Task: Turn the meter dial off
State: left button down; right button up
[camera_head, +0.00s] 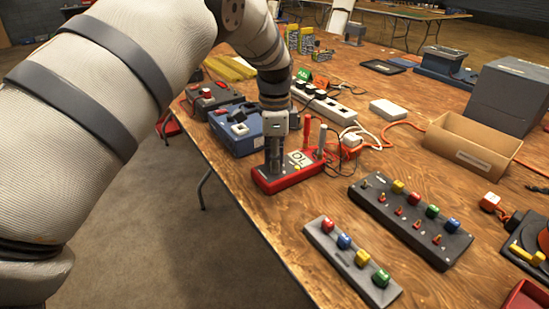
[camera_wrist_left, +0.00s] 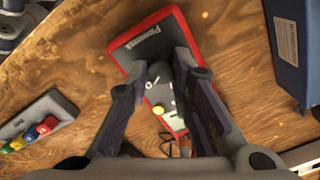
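My left gripper (camera_head: 273,172) points down over the meter's near end. In the left wrist view, the left gripper (camera_wrist_left: 167,66) has its fingers apart, one on each side of the dial area. Contact with the dial is unclear. My right gripper is not in view.
A blue case (camera_head: 236,136) stands just behind the meter. A power strip (camera_head: 326,103) and cables lie beyond it. Two button panels, a dark one (camera_head: 412,222) and a grey one (camera_head: 350,262), lie to the right. A cardboard tray (camera_head: 471,146) is farther right. Bare wood separates them.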

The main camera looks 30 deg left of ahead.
pick_arm(q)
jog(key=shift+n, duration=0.3)
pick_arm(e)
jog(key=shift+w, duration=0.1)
pick_arm(q)
jog(key=n, duration=0.4)
jog(key=shift+n+p, duration=0.3)
jog(key=shift+p, duration=0.05)
jog(key=n, duration=1.2)
jog(key=shift+n, duration=0.3)
jog(key=n, duration=0.5)
jog(key=shift+n, duration=0.4)
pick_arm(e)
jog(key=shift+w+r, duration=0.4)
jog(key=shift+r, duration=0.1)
pick_arm(q)
jog(key=shift+n, duration=0.3)
jog(key=c, duration=1.4)
grip_release()
